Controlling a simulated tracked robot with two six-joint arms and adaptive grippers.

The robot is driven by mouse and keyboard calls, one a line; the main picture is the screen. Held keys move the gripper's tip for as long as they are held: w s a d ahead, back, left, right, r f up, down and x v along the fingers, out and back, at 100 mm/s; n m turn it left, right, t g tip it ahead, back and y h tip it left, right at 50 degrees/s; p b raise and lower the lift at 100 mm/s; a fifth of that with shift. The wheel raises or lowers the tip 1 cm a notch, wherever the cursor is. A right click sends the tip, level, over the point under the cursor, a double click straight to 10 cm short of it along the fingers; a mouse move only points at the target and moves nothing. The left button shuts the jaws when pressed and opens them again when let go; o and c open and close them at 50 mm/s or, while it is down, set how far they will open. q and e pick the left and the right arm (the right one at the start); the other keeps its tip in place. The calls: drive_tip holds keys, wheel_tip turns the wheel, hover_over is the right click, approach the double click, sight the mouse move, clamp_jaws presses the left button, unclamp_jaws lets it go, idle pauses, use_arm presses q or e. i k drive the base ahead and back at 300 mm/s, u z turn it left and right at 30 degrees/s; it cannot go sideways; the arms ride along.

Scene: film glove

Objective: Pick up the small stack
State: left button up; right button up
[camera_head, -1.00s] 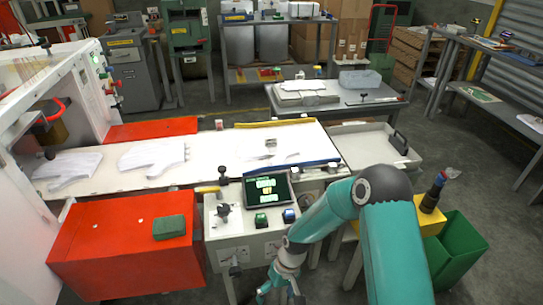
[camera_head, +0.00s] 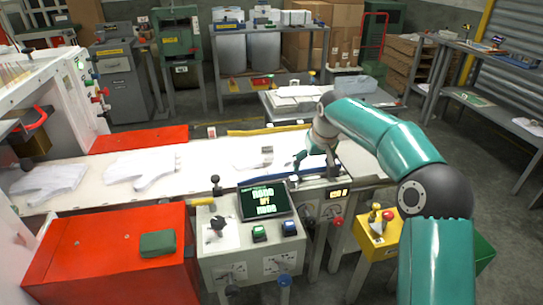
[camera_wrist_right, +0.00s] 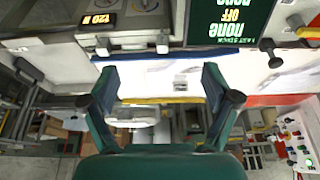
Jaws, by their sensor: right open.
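A small, thin white stack (camera_head: 252,161) lies flat on the white work surface (camera_head: 215,152), with a small grey block (camera_head: 267,150) on or beside it. Two larger white glove-shaped pieces, one nearer (camera_head: 141,167) and one farther left (camera_head: 46,181), lie on the same surface. My right gripper (camera_head: 315,167) is just right of the small stack, above the surface, apart from it and empty. In the right wrist view its fingers (camera_wrist_right: 160,74) are spread wide, with pale pieces (camera_wrist_right: 187,73) showing on the white surface beyond them. My left gripper is not in view.
A control box with a screen (camera_head: 266,201) stands in front of the surface. A red cabinet (camera_head: 100,250) is at front left. A blue bar (camera_head: 270,178) edges the near side and a yellow bar (camera_head: 268,130) the far side. A cluttered table (camera_head: 296,94) stands behind.

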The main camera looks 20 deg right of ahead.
sight(276, 156)
drive_tip(key=i, duration=0.85)
drive_tip(key=u, duration=0.05)
